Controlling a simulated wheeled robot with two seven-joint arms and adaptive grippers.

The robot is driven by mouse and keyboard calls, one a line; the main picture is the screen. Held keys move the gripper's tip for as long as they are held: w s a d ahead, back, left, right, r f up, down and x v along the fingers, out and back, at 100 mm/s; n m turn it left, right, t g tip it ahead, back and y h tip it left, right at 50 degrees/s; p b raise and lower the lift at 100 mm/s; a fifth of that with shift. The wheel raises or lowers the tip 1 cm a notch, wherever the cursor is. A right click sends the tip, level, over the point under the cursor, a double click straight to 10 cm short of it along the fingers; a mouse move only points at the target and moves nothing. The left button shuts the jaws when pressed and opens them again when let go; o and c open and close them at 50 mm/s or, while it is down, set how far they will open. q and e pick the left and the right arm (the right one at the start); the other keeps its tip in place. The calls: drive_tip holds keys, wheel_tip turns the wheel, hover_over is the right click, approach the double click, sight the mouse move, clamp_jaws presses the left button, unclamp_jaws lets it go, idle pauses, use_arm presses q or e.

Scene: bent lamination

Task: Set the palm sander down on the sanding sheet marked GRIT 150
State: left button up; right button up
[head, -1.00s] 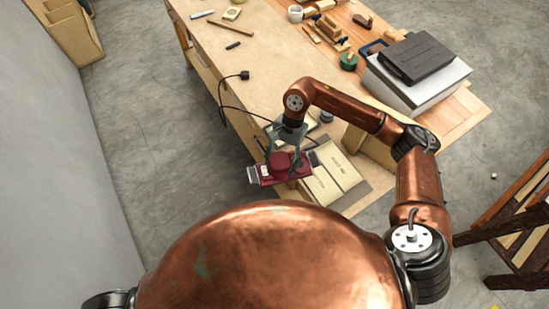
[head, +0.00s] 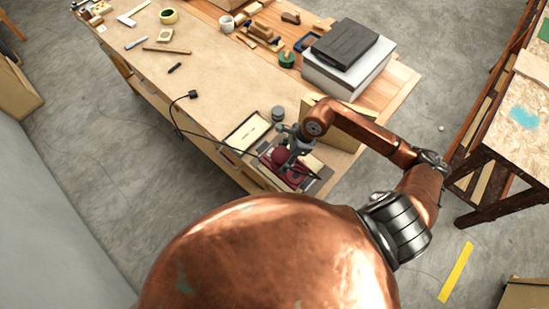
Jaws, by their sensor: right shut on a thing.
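One pale sheet with a dark border (head: 246,132) lies just left of the sander. Another pale sheet (head: 313,163) shows partly at the sander's right, mostly hidden by the sander and gripper. I cannot read any grit marks. I cannot tell whether the sander touches the sheet under it. My left gripper is not in view.
A black cord with a plug (head: 193,95) lies along the bench's left edge. A small grey cylinder (head: 278,114) stands behind the sander. A tan box (head: 335,115) is right of it. A grey case (head: 345,45) sits on a white box farther back.

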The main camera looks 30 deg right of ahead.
drive_tip(key=shift+f+b, duration=0.9)
drive_tip(key=shift+f, duration=1.15)
drive_tip(key=shift+d+f+b, duration=0.1)
drive_tip(key=shift+f+b, duration=0.75)
drive_tip(key=shift+b, duration=0.1)
drive_tip(key=shift+f+b, duration=1)
drive_tip(key=shift+b, duration=0.15)
drive_tip(key=o, duration=2.1)
drive_tip(key=shift+f, duration=0.1)
